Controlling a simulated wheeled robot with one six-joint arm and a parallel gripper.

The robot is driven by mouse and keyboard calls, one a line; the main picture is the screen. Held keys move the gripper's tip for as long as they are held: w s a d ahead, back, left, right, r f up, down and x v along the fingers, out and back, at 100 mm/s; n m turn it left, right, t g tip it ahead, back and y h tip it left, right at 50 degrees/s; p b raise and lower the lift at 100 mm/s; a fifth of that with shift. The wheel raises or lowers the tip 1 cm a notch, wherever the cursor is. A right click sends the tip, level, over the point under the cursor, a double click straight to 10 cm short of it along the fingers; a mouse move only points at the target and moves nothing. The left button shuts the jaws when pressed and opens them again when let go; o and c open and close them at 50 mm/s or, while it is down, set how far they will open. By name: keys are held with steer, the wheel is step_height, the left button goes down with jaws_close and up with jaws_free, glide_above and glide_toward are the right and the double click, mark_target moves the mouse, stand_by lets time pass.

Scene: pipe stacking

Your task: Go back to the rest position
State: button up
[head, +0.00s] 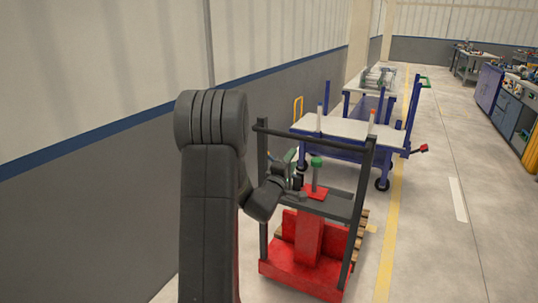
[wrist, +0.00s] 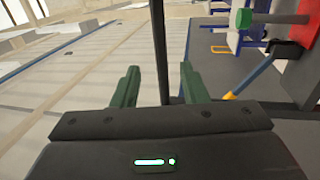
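My gripper (head: 289,158) is beside the red-and-black stand, to the left of the green-topped pipe. In the wrist view its two green fingers (wrist: 159,78) are spread apart with nothing held between them. The pipe with the green cap (head: 316,170) stands upright on a red plate on the stand's dark shelf. The wrist view shows its green cap (wrist: 243,18) at the upper right, apart from the fingers.
A dark frame (head: 362,215) rises around the red stand (head: 308,240); one post (wrist: 160,45) shows beyond my fingers. A blue cart (head: 345,128) with a pale top stands behind. A grey wall (head: 90,215) runs along the left.

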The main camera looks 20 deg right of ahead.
mark_target(306, 139)
steer(key=p+x, duration=0.1)
steer(key=x, duration=1.2)
steer(key=shift+w+d+r, duration=0.1)
steer(key=shift+w+d, duration=0.1)
steer(key=shift+d, duration=0.15)
steer(key=shift+a, duration=0.1)
